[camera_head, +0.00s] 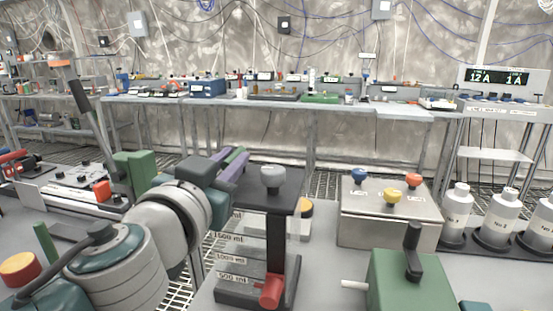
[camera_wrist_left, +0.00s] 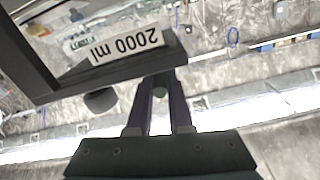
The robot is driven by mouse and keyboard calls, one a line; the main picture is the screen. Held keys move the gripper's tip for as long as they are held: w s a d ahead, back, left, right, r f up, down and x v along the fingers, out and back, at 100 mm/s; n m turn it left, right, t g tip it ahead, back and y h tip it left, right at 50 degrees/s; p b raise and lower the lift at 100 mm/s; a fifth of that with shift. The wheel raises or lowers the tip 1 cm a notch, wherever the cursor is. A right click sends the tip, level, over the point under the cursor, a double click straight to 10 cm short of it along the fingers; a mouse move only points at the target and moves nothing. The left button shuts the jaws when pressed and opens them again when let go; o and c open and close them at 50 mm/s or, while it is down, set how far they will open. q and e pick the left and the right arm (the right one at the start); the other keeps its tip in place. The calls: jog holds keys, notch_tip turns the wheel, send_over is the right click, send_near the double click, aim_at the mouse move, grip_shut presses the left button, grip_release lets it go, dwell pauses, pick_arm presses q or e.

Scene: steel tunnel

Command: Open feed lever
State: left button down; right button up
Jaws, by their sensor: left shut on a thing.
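A dark measuring stand (camera_head: 276,228) with volume labels is at the front middle, with a grey knob on top and a red handle (camera_head: 270,291) low at its front. In the left wrist view its frame (camera_wrist_left: 35,80) carries a 2000 ml label. My right gripper is not in view.
A steel box (camera_head: 390,228) with three coloured knobs stands right of the stand. A green box (camera_head: 405,285) with a black lever (camera_head: 413,252) is at the front right. Several white bottles (camera_head: 498,230) stand at the far right. A long workbench (camera_head: 300,103) runs along the back.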

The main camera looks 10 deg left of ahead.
pick_arm(q)
jog(key=n+y+b, duration=0.1)
jog(key=y+b, duration=0.1)
jog(key=b, duration=0.1)
jog(key=d+n+y+b, duration=0.1)
jog(key=y, duration=0.1)
jog(key=shift+f+n+b, duration=0.25)
jog(key=shift+n+b, duration=0.05)
jog(key=shift+b, duration=0.1)
jog(key=shift+r+y, duration=0.1)
jog(key=shift+y, duration=0.2)
jog(key=shift+r, duration=0.15)
jog(key=c, duration=0.8)
grip_release()
jog(key=shift+c, duration=0.2)
